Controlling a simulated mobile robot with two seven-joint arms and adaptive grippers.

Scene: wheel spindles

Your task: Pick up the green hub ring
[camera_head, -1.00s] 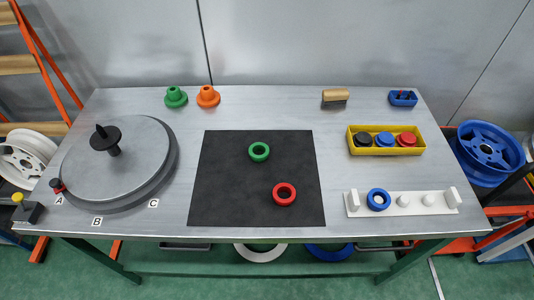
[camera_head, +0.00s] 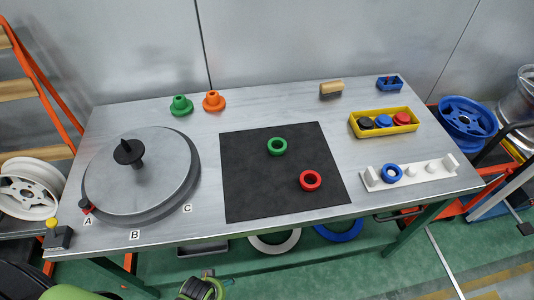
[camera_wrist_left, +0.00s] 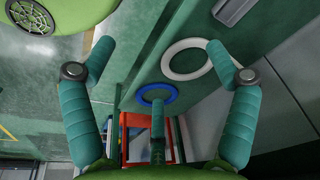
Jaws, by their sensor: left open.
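The green hub ring (camera_head: 277,146) lies flat on the black mat (camera_head: 250,190) in the head view, toward the mat's back. A red ring (camera_head: 310,180) lies on the same mat, in front of it and to the right. My left gripper (camera_wrist_left: 159,46) is open and empty in the wrist view, its two teal fingers wide apart. It is away from the green ring, which does not show in the wrist view. Parts of my own arm show at the lower left of the head view. My right gripper is not in view.
A turntable (camera_head: 180,205) with a black knob stands left of the mat. Green (camera_head: 181,105) and orange (camera_head: 214,101) flanged hubs stand behind. A yellow tray (camera_head: 358,131) and a white pegged rack (camera_head: 438,172) holding a blue ring (camera_head: 392,173) are at right.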

